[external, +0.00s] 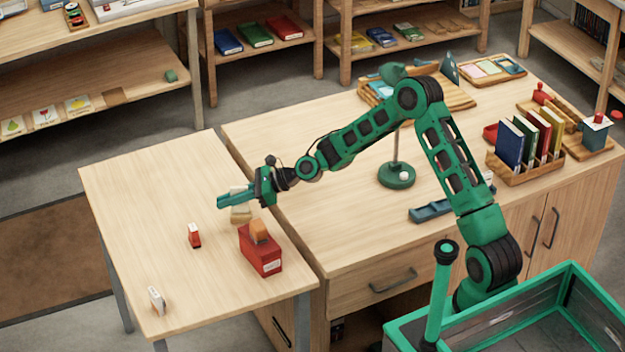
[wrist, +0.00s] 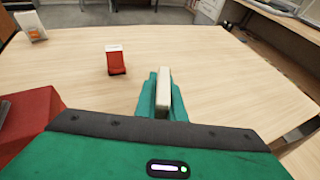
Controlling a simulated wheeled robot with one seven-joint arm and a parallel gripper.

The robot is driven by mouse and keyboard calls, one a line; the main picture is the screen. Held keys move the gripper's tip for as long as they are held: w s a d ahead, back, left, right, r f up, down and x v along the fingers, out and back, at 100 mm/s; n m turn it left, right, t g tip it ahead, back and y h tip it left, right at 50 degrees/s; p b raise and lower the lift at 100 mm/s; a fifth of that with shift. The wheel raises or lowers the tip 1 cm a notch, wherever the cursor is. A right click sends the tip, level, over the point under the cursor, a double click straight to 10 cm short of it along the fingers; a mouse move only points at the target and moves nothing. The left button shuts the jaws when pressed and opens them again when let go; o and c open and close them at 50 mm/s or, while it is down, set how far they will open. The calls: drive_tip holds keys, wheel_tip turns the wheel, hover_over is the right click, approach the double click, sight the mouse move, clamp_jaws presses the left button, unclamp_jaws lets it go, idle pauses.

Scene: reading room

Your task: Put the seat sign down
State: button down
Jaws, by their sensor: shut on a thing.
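My gripper (external: 232,198) is over the left table and shut on the seat sign (external: 241,214), a small cream-coloured piece. In the wrist view the sign (wrist: 163,88) stands upright between the green fingers (wrist: 160,100), seen nearly edge-on. Its face and any print are hidden from me. The sign is low over the tabletop (external: 150,190); I cannot tell whether its lower edge touches the wood.
A red box (external: 258,260) with an orange-brown piece in its top stands close in front of my gripper. A small red-and-white stand (external: 194,236) and a white stand (external: 156,300) are further left. The table's far left part is clear. A larger desk (external: 330,240) adjoins on the right.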

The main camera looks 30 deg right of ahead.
drive_tip(key=shift+f, duration=0.1)
drive_tip(key=c, duration=1.8)
unclamp_jaws()
drive_tip(key=shift+c, duration=0.2)
drive_tip(key=shift+d+r, duration=0.2)
drive_tip(key=v, duration=1.1)
drive_tip(key=shift+s+d, duration=0.2)
drive_tip(key=shift+d, duration=0.1)
